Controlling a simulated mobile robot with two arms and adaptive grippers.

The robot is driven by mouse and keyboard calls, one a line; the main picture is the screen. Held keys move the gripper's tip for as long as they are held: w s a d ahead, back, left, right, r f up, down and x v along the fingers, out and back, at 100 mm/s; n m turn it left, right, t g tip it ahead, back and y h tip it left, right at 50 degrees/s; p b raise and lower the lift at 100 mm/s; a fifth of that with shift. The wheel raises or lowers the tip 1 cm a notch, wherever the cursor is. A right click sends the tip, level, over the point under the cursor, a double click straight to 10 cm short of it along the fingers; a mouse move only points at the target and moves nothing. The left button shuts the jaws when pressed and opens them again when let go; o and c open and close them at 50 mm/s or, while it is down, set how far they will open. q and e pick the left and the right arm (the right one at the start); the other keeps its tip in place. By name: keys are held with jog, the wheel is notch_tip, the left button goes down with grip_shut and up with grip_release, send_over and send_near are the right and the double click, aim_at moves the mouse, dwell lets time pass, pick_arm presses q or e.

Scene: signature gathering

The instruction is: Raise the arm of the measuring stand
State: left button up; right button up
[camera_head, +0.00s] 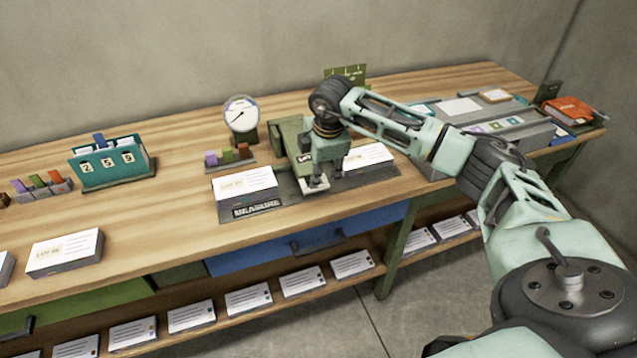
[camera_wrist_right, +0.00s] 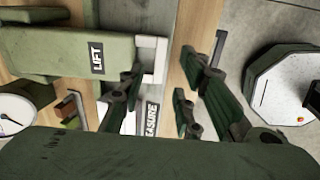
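The measuring stand has a green post (camera_head: 288,134) and a dark base plate (camera_head: 285,190) marked MEASURE. Its green arm, labelled LIFT (camera_wrist_right: 70,52), shows in the right wrist view and ends in a light grey bar (camera_wrist_right: 152,60). My right gripper (camera_head: 318,180) is over the front of the stand and hides much of its arm in the head view. In the right wrist view my right gripper (camera_wrist_right: 175,75) has its fingers apart. One finger is beside the grey bar; I cannot tell whether they touch. My left gripper is not in view.
White card stacks (camera_head: 245,183) and (camera_head: 368,157) lie either side of the stand's middle. A round dial gauge (camera_head: 241,113) stands behind left. A teal card holder (camera_head: 108,162) is further left. A grey tray (camera_head: 500,140) and an orange book (camera_head: 568,110) are at right.

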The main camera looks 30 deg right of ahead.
jog(key=x, duration=0.6)
jog(key=shift+a+f+p, duration=0.1)
jog(key=shift+f+p, duration=0.05)
jog(key=shift+p, duration=0.25)
jog(key=shift+c, duration=0.2)
grip_shut()
